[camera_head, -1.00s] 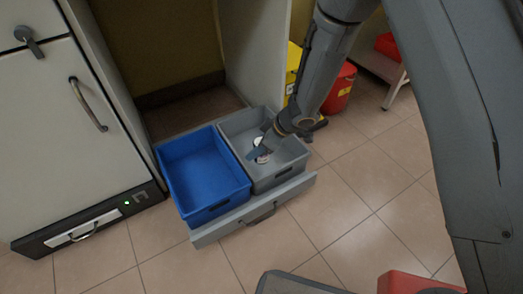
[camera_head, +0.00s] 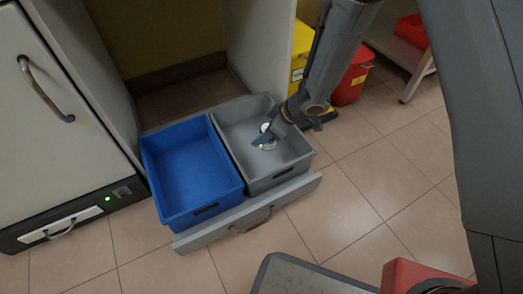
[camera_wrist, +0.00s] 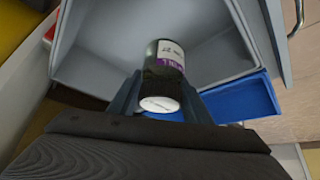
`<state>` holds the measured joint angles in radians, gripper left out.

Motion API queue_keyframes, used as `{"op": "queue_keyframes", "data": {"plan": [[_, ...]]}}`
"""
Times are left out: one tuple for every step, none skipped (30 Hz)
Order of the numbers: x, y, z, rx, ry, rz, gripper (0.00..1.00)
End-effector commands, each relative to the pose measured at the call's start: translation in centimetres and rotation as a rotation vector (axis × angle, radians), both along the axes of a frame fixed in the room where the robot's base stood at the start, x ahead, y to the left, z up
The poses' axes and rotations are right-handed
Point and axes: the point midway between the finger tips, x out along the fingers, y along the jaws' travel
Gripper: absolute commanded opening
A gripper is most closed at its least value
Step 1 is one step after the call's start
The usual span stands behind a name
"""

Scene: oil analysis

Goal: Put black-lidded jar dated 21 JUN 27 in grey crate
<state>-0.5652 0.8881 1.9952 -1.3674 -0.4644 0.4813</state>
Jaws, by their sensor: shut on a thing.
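My gripper (camera_head: 266,138) is inside the grey crate (camera_head: 282,178) in the head view, over its floor. In the wrist view my gripper (camera_wrist: 160,98) is shut on a dark jar (camera_wrist: 163,68) with a white and purple label and a pale round end towards the camera. The label print is upside down and too small to read surely; the lid's colour is not clear. The jar shows in the head view only as a small pale shape (camera_head: 268,146) by the fingers. I cannot tell whether it touches the crate floor.
A blue crate (camera_head: 205,212) stands directly left of the grey one, both in a pulled-out drawer (camera_head: 215,236). A cabinet panel (camera_head: 262,45) rises behind. A yellow bin (camera_head: 300,45) and a red bin (camera_head: 352,80) stand right of it.

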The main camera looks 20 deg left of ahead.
Motion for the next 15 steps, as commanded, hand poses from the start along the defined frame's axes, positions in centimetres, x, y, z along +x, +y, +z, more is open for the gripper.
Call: {"op": "queue_keyframes", "data": {"plan": [[0.1,0.0,-0.7,0.000,0.000,0.000,0.17],[0.1,0.0,-0.8,0.000,0.001,0.001,0.17],[0.0,0.0,-1.0,0.000,0.001,0.001,0.17],[0.0,0.0,-1.2,0.000,0.001,0.001,0.17],[0.0,0.0,-1.5,0.000,0.000,0.001,0.17],[0.0,0.0,-2.0,-0.001,0.000,0.001,0.17],[0.0,0.0,-2.5,-0.001,0.001,0.001,0.17],[0.0,0.0,-3.0,0.000,0.001,0.000,0.17],[0.0,0.0,-3.7,-0.001,0.002,0.001,0.17],[0.0,0.0,-4.3,-0.001,0.002,0.001,0.17],[0.0,0.0,-4.8,-0.001,0.002,0.000,0.17],[0.0,0.0,-5.4,-0.001,0.002,0.000,0.17],[0.0,0.0,-5.8,-0.001,0.002,0.001,0.17],[0.1,0.0,-6.2,0.000,0.001,0.001,0.17],[0.1,0.0,-6.6,0.000,0.001,-0.001,0.17]]}}
